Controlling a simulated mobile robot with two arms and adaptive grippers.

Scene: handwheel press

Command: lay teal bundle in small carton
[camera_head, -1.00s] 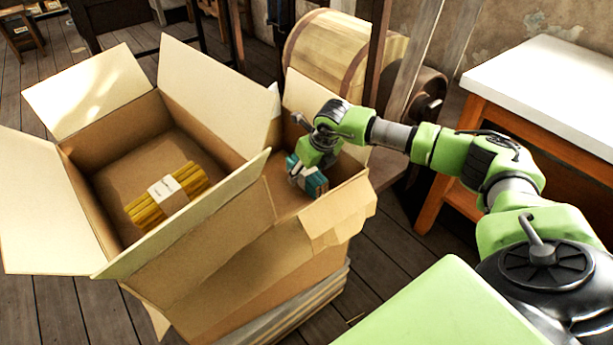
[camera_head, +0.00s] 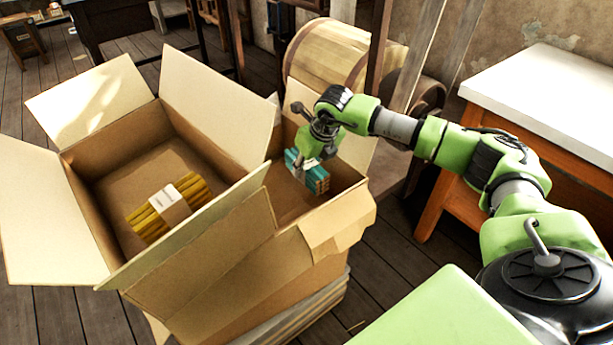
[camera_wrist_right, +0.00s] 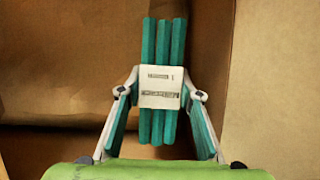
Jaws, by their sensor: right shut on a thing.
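The teal bundle (camera_head: 317,179), several teal sticks with a white paper band, is inside the small carton (camera_head: 340,212), the right-hand open box. My right gripper (camera_head: 304,166) reaches down into this carton and is shut on the bundle. In the right wrist view the fingertips of my gripper (camera_wrist_right: 163,82) are at both sides of the white band on the bundle (camera_wrist_right: 162,45). The underside of the bundle is hidden, so I cannot tell whether it touches the carton floor. My left gripper is not in view.
A larger open carton (camera_head: 100,245) stands to the left, with a yellow bundle (camera_head: 170,205) in it. Its raised flap (camera_head: 215,100) stands near the small carton. A wooden barrel (camera_head: 325,55) is behind, and a white-topped table (camera_head: 550,95) is at the right.

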